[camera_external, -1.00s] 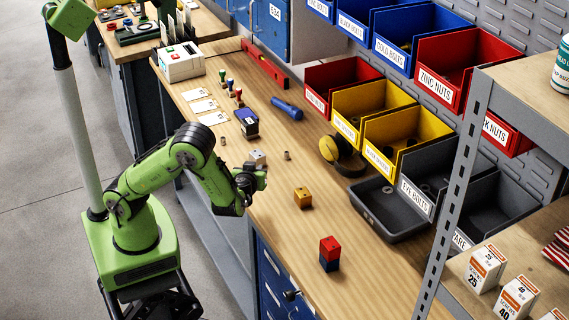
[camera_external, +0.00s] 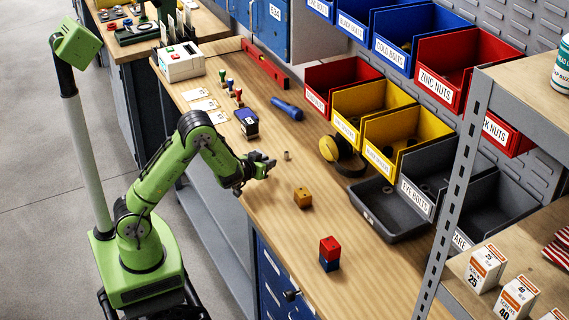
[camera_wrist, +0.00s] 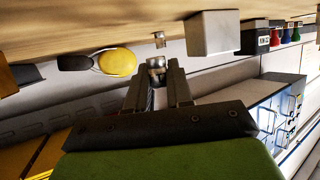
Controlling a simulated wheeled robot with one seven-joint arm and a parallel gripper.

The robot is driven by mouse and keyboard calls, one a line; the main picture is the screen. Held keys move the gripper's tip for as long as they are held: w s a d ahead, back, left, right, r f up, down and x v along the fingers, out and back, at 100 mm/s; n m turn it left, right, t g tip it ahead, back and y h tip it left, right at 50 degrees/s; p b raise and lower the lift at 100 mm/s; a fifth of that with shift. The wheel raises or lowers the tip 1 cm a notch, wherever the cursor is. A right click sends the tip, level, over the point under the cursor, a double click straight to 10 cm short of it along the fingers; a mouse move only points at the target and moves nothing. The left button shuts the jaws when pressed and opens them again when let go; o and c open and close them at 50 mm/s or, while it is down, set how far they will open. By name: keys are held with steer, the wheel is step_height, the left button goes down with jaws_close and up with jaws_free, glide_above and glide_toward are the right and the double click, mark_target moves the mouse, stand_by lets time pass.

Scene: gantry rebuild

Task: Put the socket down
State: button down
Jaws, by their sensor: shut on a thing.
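My gripper (camera_wrist: 156,82) is shut on a small silver socket (camera_wrist: 156,66), gripped at the fingertips in the wrist view. In the external view my gripper (camera_external: 264,166) is over the near half of the wooden bench (camera_external: 350,263), low above its top. The held socket is too small to make out clearly there. Another small metal socket (camera_external: 287,155) stands on the bench just beyond the fingertips; a small metal piece also shows in the wrist view (camera_wrist: 159,40). I cannot tell the exact gap between the held socket and the bench.
A grey block (camera_wrist: 213,34) sits close beside the gripper. Yellow ear defenders (camera_external: 340,152) and a grey tray (camera_external: 389,210) lie beyond. Bare bench lies between the blocks.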

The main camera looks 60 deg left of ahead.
steer(key=a+r+m+h+b, duration=0.1)
steer(key=a, duration=0.1)
steer(key=w+a+r+b, duration=0.1)
steer(key=a+r, duration=0.1)
steer(key=a, duration=0.1)
steer(key=a+r+m+t+h+b, duration=0.1)
steer(key=a, duration=0.1)
steer(key=shift+w+a+r+m+h, duration=0.25)
steer(key=shift+w+r+m+h, duration=0.05)
steer(key=shift+r, duration=0.05)
steer(key=s+a+r+m+h+b, duration=0.2)
steer(key=a+r+b, duration=0.1)
steer(key=a+r, duration=0.35)
steer(key=shift+t, duration=0.3)
step_height(320, 180, down, 15)
steer(key=shift+d+r+b, duration=0.1)
steer(key=shift+r+b, duration=0.05)
steer(key=shift+b, duration=0.95)
steer(key=c, duration=1.3)
jaws_free()
steer(key=shift+r, duration=0.1)
